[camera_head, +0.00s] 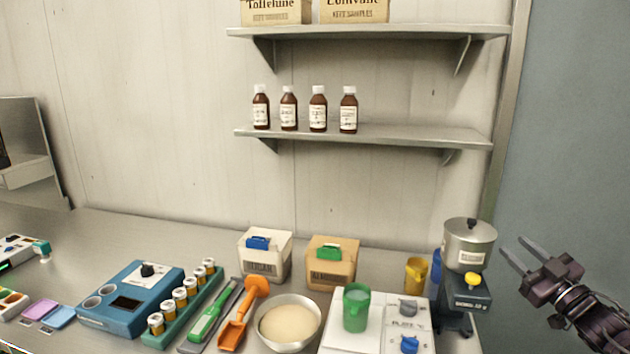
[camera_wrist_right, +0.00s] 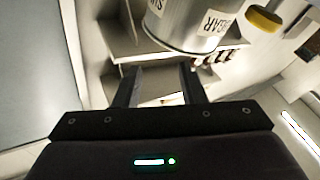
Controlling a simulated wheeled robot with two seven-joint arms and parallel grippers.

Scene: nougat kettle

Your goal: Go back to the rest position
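My right gripper (camera_head: 516,248) is at the right of the head view, in the air right of the metal kettle. Its two fingers are apart with nothing between them, and a gap shows between the fingers and the kettle. The right wrist view also shows the fingers (camera_wrist_right: 163,90) apart and empty. The metal kettle (camera_head: 468,245) sits on a dark blue stand (camera_head: 462,292) with a yellow knob. A labelled metal vessel (camera_wrist_right: 190,28) appears upside down beyond the fingers in the wrist view. My left gripper is not in either view.
A white scale (camera_head: 378,335) holding a green cup (camera_head: 356,308) stands left of the stand. A bowl (camera_head: 288,323), an orange scoop (camera_head: 238,315) and a vial rack (camera_head: 185,305) line the counter. Shelves with brown bottles (camera_head: 318,108) hang above. A blue-grey wall (camera_head: 570,120) is at right.

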